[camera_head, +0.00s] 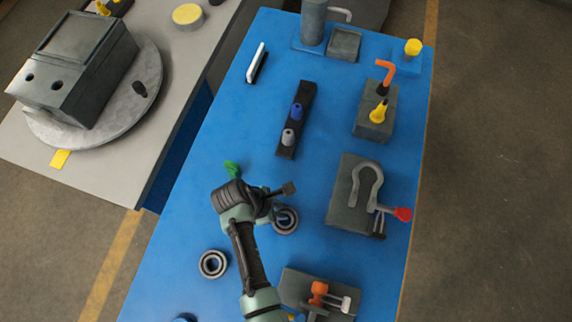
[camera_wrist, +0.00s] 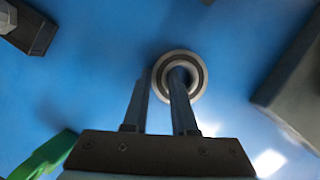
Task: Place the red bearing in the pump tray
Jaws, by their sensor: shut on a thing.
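My gripper (camera_head: 272,212) is low over the blue table, with its two fingers (camera_wrist: 162,74) shut on the wall of a ring-shaped bearing. One finger is inside the ring and the other outside its left edge. This bearing (camera_wrist: 201,77) looks grey and black, not red; it also shows beside my gripper in the head view (camera_head: 290,222). A second grey and black bearing (camera_head: 213,264) lies apart, to the lower left. I cannot tell which thing is the pump tray; a square dark tray (camera_head: 345,44) stands next to a grey cylinder (camera_head: 313,20) at the far end.
A dark block with a curved clamp (camera_head: 345,205) stands right of my gripper. A black rack (camera_head: 297,120) with pegs lies beyond it. A green object (camera_head: 232,168) is close by my wrist. A fixture with an orange knob (camera_head: 300,287) is near the front. The table's left middle is clear.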

